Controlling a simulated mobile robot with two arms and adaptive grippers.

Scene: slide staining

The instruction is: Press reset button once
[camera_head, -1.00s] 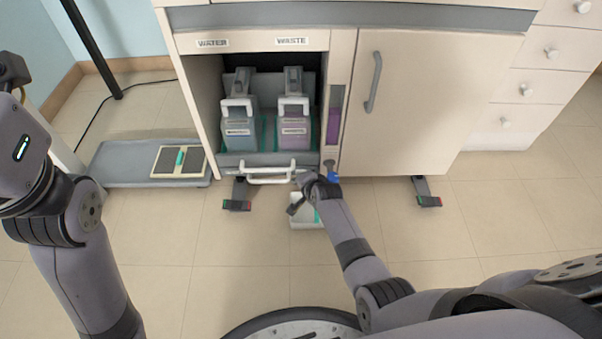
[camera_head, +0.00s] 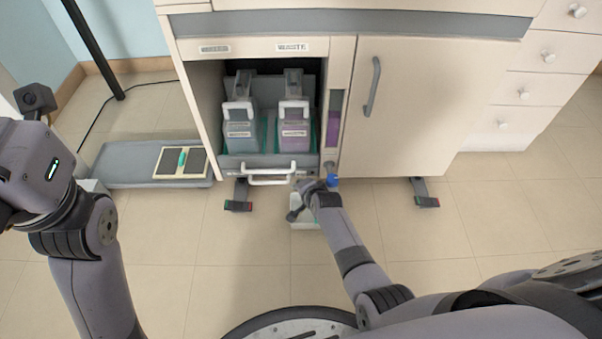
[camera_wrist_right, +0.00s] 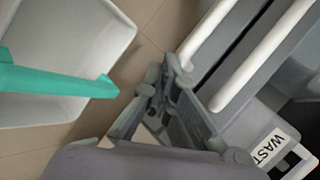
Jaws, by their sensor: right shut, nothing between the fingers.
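I cannot make out a reset button in either view. My right gripper (camera_head: 297,205) is low in front of the cabinet, just below and right of the white handle (camera_head: 268,179). In the right wrist view its fingers (camera_wrist_right: 162,78) are together with nothing between them. The white bars of a handle (camera_wrist_right: 262,55) run close beside them. My left arm comes in at the left edge; its gripper fingers are not visible.
The cabinet's open bay holds a water container (camera_head: 240,135) and a waste container (camera_head: 293,135). A grey platform (camera_head: 125,172) lies left.

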